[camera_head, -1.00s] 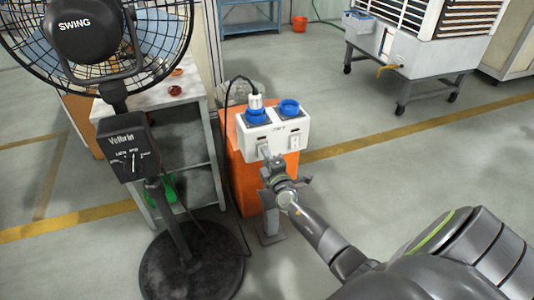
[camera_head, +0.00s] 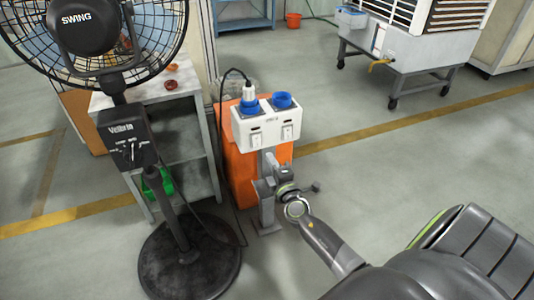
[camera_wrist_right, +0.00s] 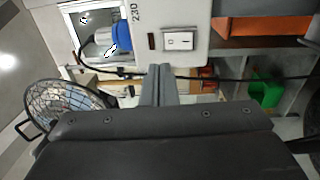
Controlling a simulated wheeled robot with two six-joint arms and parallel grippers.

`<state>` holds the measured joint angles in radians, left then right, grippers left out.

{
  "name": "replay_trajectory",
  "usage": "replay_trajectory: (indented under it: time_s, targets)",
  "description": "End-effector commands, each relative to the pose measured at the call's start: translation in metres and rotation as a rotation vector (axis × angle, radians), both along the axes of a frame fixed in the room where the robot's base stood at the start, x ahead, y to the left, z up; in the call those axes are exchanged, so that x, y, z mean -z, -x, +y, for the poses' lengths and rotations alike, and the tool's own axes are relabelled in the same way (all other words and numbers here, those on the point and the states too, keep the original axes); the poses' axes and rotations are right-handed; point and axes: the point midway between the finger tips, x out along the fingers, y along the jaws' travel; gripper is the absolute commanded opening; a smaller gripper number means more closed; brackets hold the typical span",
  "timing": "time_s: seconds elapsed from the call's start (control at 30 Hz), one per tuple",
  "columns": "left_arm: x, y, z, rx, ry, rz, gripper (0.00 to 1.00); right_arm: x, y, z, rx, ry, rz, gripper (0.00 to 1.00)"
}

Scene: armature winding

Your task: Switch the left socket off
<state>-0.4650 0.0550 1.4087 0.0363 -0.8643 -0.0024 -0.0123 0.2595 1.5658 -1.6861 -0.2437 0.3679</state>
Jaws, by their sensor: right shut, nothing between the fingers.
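The white socket box (camera_head: 270,122) stands on a post and holds two blue sockets. The left socket (camera_head: 247,108) has a white plug (camera_head: 249,92) with a black cable in it; the right socket (camera_head: 281,101) is empty. Below them are the left switch (camera_head: 256,138) and right switch (camera_head: 287,132). My right gripper (camera_head: 266,160) is shut and empty, just below the box and apart from the left switch. In the right wrist view its fingers (camera_wrist_right: 158,84) point towards the box beside the left switch (camera_wrist_right: 180,41); its rocker position is hard to tell. My left gripper is out of view.
A black pedestal fan (camera_head: 130,140) stands at the left, with a shelf table (camera_head: 180,85) behind it. An orange cabinet (camera_head: 238,165) is behind the post. A white cooler on a wheeled stand (camera_head: 420,68) is at the back right. The floor between is clear.

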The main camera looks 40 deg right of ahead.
Motion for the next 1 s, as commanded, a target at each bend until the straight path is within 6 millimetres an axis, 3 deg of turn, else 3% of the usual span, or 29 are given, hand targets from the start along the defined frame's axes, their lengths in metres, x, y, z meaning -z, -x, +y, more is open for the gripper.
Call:
replay_trajectory:
  time_s: [0.1, 0.3, 1.0]
  targets:
    - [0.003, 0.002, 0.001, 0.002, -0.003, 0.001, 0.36, -0.002, 0.02, 0.004, 0.0, 0.0, 0.001, 0.0]
    - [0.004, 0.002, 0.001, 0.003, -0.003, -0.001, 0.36, -0.004, 0.037, 0.009, 0.0, 0.0, 0.001, 0.0]
    - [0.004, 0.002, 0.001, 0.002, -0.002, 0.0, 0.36, -0.001, 0.041, 0.008, 0.007, -0.013, 0.006, 0.0]
